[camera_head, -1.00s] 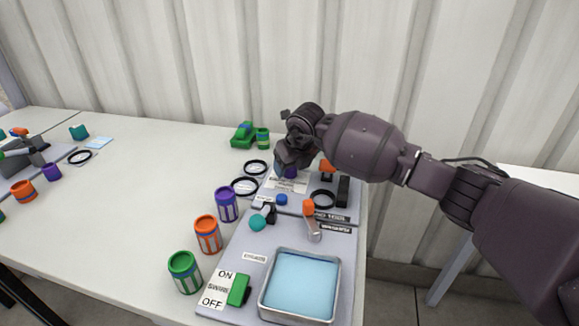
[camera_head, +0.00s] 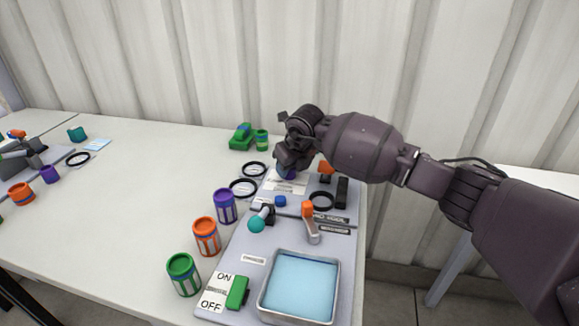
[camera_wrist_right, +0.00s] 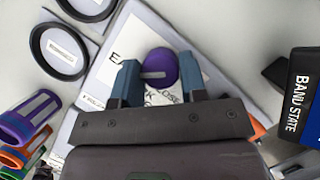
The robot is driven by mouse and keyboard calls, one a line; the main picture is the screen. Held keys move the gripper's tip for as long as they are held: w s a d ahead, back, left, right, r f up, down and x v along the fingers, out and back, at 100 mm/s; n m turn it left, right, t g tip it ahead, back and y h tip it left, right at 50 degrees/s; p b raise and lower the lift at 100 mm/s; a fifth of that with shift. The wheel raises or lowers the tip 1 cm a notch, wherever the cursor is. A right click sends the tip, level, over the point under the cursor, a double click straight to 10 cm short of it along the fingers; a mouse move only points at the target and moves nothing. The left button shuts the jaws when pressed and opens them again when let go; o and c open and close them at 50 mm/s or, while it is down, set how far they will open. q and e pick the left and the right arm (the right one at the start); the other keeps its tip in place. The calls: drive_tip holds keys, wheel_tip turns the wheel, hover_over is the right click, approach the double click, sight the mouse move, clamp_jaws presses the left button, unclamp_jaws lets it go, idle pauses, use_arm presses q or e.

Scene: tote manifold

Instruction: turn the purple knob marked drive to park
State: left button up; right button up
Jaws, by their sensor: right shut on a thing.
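The purple knob (camera_wrist_right: 160,65) sits on a white printed label plate (camera_wrist_right: 122,50) in the right wrist view. A pale pointer line on its top lies nearly level in that view. My right gripper (camera_wrist_right: 160,72) is shut on the knob, one blue-grey finger on each side. The label print is partly covered by fingers and knob, so I cannot read which mark the pointer faces. In the head view my right gripper (camera_head: 289,163) hides most of the knob at the far end of the grey board (camera_head: 245,248). My left gripper is not in view.
Black rings (camera_head: 243,188) lie left of the knob. A teal ball lever (camera_head: 257,225), an orange-tipped lever (camera_head: 308,210), a green switch (camera_head: 237,292) and a water-blue tray (camera_head: 337,285) are nearer. Purple (camera_head: 225,206), orange (camera_head: 206,237) and green (camera_head: 183,274) cans stand along the board's left.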

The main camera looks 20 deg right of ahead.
drive_tip(key=n, duration=0.2)
drive_tip(key=shift+d+n+y, duration=0.1)
drive_tip(key=shift+n+y, duration=0.2)
drive_tip(key=shift+y, duration=0.1)
drive_tip(key=n, duration=0.2)
drive_tip(key=n+g+y+b, duration=0.1)
drive_tip(key=n, duration=0.1)
drive_tip(key=shift+w+f, duration=0.1)
drive_tip(key=shift+f, duration=0.1)
drive_tip(key=shift+n+g+y+b, duration=0.4)
drive_tip(key=shift+n+g, duration=0.1)
drive_tip(key=shift+n, duration=0.6)
drive_tip(key=shift+r+n, duration=0.15)
drive_tip(key=shift+n, duration=0.15)
drive_tip(key=o, duration=0.9)
